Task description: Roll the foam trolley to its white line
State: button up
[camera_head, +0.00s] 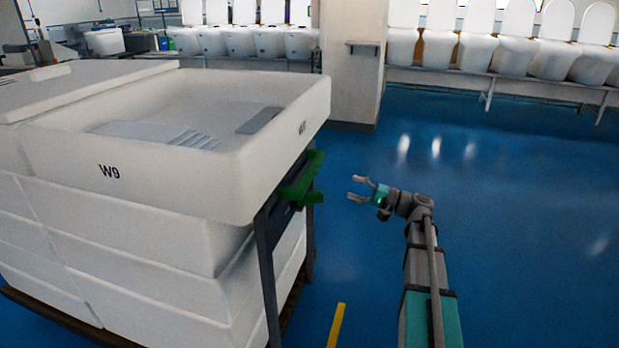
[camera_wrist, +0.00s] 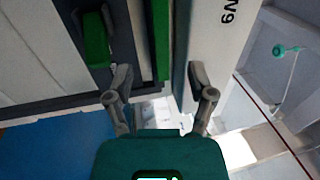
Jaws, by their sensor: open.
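The foam trolley is the stack of white foam boxes (camera_head: 150,235) at the left in the head view. A wide white tray (camera_head: 200,185) marked W9 sits on top. A dark upright frame (camera_head: 268,270) stands at its right end, with a green handle (camera_head: 302,185) near the tray's corner. My gripper (camera_head: 357,187) is open and empty, a short way right of the handle and pointing at it. In the wrist view my fingers (camera_wrist: 160,80) are spread, with a green bar (camera_wrist: 160,35) beyond them. I see no white line on the floor.
A short yellow strip (camera_head: 336,325) lies on the blue floor beside the trolley. A pillar (camera_head: 352,60) with a small shelf stands behind. White toilets line a rack (camera_head: 500,78) at the back right. The blue floor (camera_head: 520,200) at the right is clear.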

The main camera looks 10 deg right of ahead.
aim_at(309, 173)
jog(key=shift+w+a, duration=0.1)
jog(key=shift+a, duration=0.1)
jog(key=shift+p+x, duration=1.3)
jog(key=shift+x, duration=5.5)
grip_shut()
